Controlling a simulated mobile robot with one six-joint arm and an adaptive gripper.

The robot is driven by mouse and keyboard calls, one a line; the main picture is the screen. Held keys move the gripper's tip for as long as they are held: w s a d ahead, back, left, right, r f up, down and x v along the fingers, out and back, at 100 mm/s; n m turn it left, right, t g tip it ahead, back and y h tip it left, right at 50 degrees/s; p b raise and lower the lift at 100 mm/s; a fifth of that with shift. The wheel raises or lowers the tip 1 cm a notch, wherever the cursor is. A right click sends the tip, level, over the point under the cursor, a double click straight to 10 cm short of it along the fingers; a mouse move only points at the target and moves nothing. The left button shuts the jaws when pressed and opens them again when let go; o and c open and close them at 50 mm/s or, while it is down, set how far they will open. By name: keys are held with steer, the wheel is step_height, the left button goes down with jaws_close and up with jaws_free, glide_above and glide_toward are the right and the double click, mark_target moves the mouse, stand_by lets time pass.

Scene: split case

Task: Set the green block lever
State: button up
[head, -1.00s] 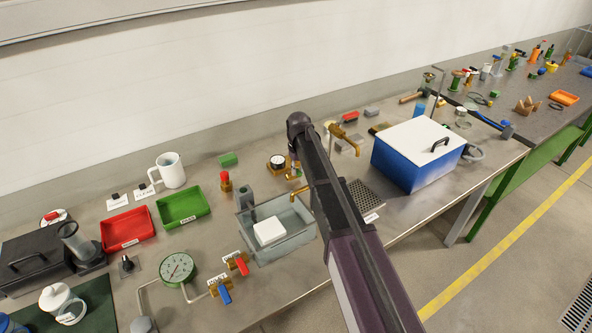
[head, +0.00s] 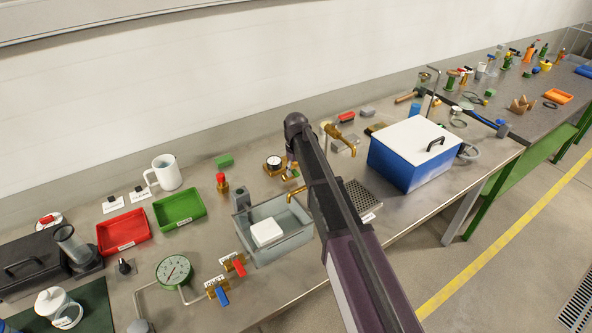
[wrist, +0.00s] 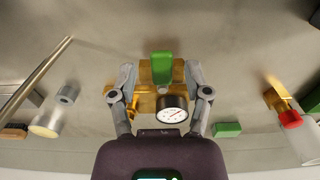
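A green lever (wrist: 162,66) stands on a brass valve block (wrist: 145,102) with a round white gauge (wrist: 172,108) in the wrist view. My gripper (wrist: 160,74) is open, with one grey finger on each side of the lever and a visible gap on both sides. Whether the fingertips are level with the lever in depth, I cannot tell. In the head view the gauge (head: 273,162) shows just left of my arm.
A brass fitting with a red cap (head: 222,182) and a small green block (head: 224,160) stand to the left. A grey basin (head: 300,232) holding a white block (head: 266,232) lies in front. A brass tap (head: 342,137) and a blue box (head: 383,170) are to the right.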

steer(key=shift+a+m, duration=0.15)
steer(key=shift+m, duration=0.15)
